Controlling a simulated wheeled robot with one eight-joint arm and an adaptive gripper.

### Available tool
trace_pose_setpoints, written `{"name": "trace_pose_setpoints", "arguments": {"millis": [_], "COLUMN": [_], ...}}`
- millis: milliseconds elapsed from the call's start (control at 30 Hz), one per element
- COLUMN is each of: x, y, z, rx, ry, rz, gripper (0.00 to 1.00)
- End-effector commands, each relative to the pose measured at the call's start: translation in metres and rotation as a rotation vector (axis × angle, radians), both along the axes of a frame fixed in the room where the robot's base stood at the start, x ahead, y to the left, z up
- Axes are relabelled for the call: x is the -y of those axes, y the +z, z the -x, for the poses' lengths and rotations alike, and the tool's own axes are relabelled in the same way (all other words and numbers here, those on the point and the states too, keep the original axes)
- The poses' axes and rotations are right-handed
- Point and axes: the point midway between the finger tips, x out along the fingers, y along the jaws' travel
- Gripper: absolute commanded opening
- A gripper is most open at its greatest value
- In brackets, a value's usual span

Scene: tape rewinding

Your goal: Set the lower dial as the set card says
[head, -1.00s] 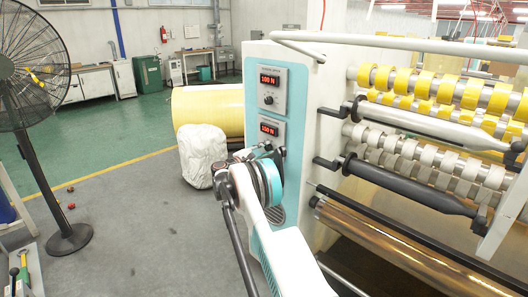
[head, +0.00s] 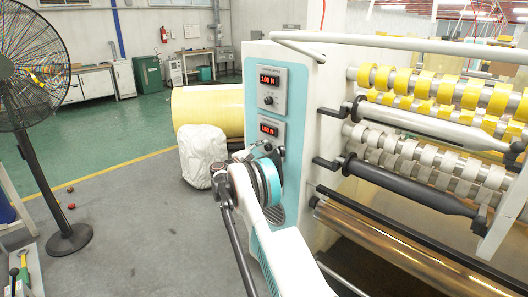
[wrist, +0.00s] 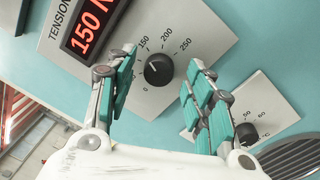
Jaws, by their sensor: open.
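The lower dial (wrist: 158,70) is a black round knob on a light plate, on a scale with 150, 200 and 250 readable; I cannot read its pointer surely. Its red display (wrist: 88,27) reads 150 N. In the wrist view my gripper (wrist: 165,80) is open, with one teal-padded finger on each side of the dial; I see no clear contact. In the head view the lower display (head: 268,130) sits on the teal panel, and my gripper (head: 266,150) is just below it. I cannot make out the set card.
The upper display (head: 269,79) reads 100 N, with its own knob (head: 269,101) below. A smaller °C dial (wrist: 246,134) lies beside one finger. Rollers with yellow rings (head: 448,90) stand at right. A white covered bundle (head: 202,155) and a fan (head: 35,75) are at left.

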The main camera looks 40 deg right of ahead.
Motion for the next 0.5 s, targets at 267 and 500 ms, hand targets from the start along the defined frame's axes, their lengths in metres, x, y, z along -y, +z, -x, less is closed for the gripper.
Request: {"name": "trace_pose_setpoints", "arguments": {"millis": [267,500], "x": [-0.052,-0.094], "y": [-0.003,-0.006], "z": [0.003,0.008], "rx": [0.000,0.000], "ry": [0.004,0.002], "rz": [-0.001,-0.001], "gripper": [0.48,0.48]}}
